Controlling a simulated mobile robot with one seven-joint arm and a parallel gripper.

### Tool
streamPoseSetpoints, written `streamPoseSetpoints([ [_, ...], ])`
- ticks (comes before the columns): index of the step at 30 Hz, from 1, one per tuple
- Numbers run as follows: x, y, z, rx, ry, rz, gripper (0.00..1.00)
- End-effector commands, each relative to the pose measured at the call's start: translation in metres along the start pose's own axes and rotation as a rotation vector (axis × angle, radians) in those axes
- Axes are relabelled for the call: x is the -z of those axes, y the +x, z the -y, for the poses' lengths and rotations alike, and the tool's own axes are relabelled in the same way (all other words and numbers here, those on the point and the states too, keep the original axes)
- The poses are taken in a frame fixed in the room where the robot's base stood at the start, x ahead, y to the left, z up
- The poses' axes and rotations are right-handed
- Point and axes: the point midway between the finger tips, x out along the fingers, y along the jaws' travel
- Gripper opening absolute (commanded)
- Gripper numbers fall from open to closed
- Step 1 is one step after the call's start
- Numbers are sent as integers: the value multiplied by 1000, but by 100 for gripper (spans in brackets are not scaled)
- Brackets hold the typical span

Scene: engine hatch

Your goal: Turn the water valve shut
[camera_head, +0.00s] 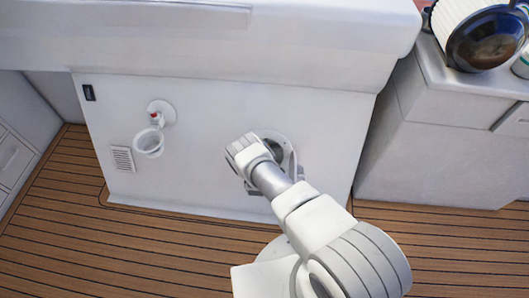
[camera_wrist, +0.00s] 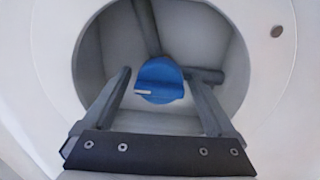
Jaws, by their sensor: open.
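The water valve has a round blue knob (camera_wrist: 160,82) with a pale pointer mark on its left side. It sits on dark pipes inside a round opening (camera_wrist: 262,62) in the white panel. In the wrist view my gripper (camera_wrist: 166,75) is open, with one finger on each side of the knob. Both fingers look apart from it, and how far they reach in depth I cannot tell. In the head view my arm (camera_head: 270,178) reaches to the opening (camera_head: 289,142) and hides the knob and the fingers.
A white fitting with a red tip (camera_head: 155,117) and a white cup-like holder (camera_head: 149,143) are on the panel at left, above a vent (camera_head: 122,159). A white counter (camera_head: 230,40) overhangs the panel. A cabinet (camera_head: 430,140) stands at right. The wooden floor (camera_head: 100,255) is clear.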

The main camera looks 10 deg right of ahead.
Motion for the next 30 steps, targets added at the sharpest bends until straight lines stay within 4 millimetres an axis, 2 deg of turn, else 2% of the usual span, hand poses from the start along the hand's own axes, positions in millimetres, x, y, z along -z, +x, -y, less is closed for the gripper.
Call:
streamPoseSetpoints([
  [4, 0, -7, -2, 1, -1, 0, 92],
  [7, 1, -21, -3, 2, -2, -1, 92],
  [21, 1, -133, -3, 2, -3, -2, 92],
  [25, 0, -155, -2, 2, -1, -1, 92],
  [30, 0, -171, 0, 1, -1, -1, 92],
])
